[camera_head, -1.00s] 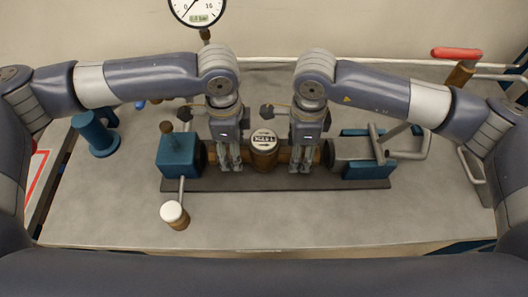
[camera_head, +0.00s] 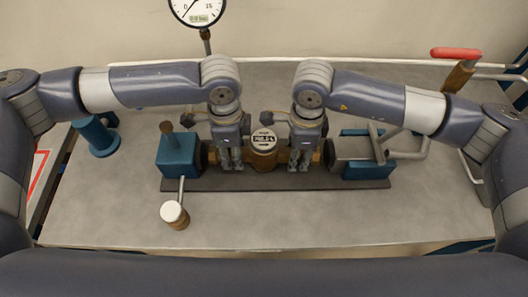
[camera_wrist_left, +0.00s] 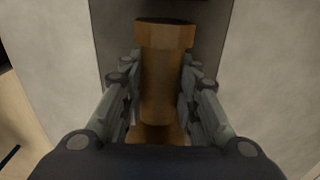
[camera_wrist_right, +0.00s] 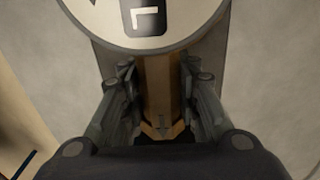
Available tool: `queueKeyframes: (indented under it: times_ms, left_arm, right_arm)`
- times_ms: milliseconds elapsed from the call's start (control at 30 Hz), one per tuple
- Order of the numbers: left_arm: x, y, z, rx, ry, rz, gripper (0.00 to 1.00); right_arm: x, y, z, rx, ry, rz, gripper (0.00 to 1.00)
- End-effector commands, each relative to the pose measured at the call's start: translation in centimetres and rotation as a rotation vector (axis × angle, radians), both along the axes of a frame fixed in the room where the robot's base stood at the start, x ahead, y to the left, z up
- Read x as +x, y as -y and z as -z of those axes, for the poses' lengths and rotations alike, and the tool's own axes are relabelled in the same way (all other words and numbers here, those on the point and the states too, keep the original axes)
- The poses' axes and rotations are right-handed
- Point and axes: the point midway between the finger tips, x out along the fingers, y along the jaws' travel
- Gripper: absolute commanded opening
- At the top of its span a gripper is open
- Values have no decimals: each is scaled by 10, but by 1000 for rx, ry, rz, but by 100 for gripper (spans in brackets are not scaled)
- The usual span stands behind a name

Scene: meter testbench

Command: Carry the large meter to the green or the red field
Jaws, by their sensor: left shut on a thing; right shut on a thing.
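I cannot tell how high the meter is above the rail. A red-edged white field (camera_head: 36,172) is partly visible at far left. No green field shows.
A blue clamp block (camera_head: 177,156) stands left of the meter, and a clamp with a blue block (camera_head: 366,170) stands right. A white-topped knob (camera_head: 174,213) is in front, a pressure gauge (camera_head: 198,10) behind. A red-handled lever (camera_head: 456,54) is at right.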

Motion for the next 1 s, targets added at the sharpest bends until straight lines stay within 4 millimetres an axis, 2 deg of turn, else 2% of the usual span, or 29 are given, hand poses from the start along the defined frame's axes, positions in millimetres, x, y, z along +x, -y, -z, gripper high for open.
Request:
queueKeyframes:
  times_ms: [367, 1000]
  left_arm:
    - [1, 0, -6, -1, 3, -1, 0]
    - [1, -1, -49, 1, 2, -2, 0]
  right_arm:
    - [1, -1, -7, 3, 3, -1, 0]
    - [1, -1, -51, 5, 3, -1, 0]
